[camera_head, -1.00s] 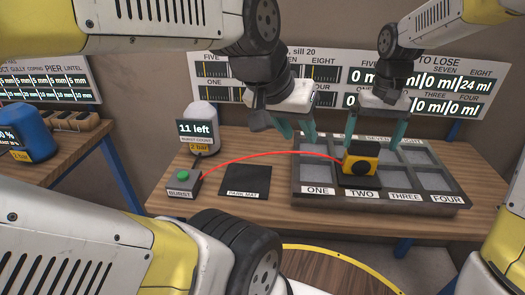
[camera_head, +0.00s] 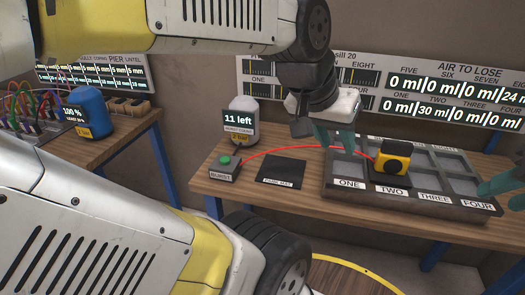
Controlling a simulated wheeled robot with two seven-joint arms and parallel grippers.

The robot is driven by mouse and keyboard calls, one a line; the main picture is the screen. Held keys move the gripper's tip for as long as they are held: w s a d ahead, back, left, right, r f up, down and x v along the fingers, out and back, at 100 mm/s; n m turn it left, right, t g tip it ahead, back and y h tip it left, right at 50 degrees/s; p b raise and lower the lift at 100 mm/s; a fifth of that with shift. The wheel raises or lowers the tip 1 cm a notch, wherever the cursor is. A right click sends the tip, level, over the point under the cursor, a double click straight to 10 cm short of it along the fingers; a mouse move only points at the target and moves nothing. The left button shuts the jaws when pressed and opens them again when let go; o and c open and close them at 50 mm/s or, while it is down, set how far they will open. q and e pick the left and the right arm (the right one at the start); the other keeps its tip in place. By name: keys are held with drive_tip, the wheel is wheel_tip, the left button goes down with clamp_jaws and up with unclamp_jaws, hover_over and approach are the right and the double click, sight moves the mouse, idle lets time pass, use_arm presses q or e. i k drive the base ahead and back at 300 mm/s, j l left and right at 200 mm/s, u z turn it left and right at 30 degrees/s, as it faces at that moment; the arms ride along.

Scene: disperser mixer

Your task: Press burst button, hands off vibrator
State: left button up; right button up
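The yellow and black vibrator (camera_head: 396,148) stands on the cell labelled TWO of the grey tray (camera_head: 345,190). A red hose runs from it to the burst box. The green burst button (camera_head: 225,160) sits on the small grey box labelled BURST, left on the table. My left gripper (camera_head: 334,139) hangs over the tray's back left, left of the vibrator and apart from it; its teal fingers look parted and empty. My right gripper (camera_head: 505,190) is partly cut off at the right edge, clear of the vibrator, fingers apart and empty.
A dark park mat (camera_head: 281,171) lies between button and tray. A white canister (camera_head: 243,108) behind the button carries an "11 left" display (camera_head: 239,123). The air-to-lose board (camera_head: 455,90) shows 30 ml for TWO. A blue container (camera_head: 91,112) stands on the left table.

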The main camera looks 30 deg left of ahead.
sight(225, 161)
drive_tip(key=i+u, duration=0.15)
drive_tip(key=u, duration=0.35)
drive_tip(key=i+u, duration=0.15)
drive_tip(key=u, duration=1.25)
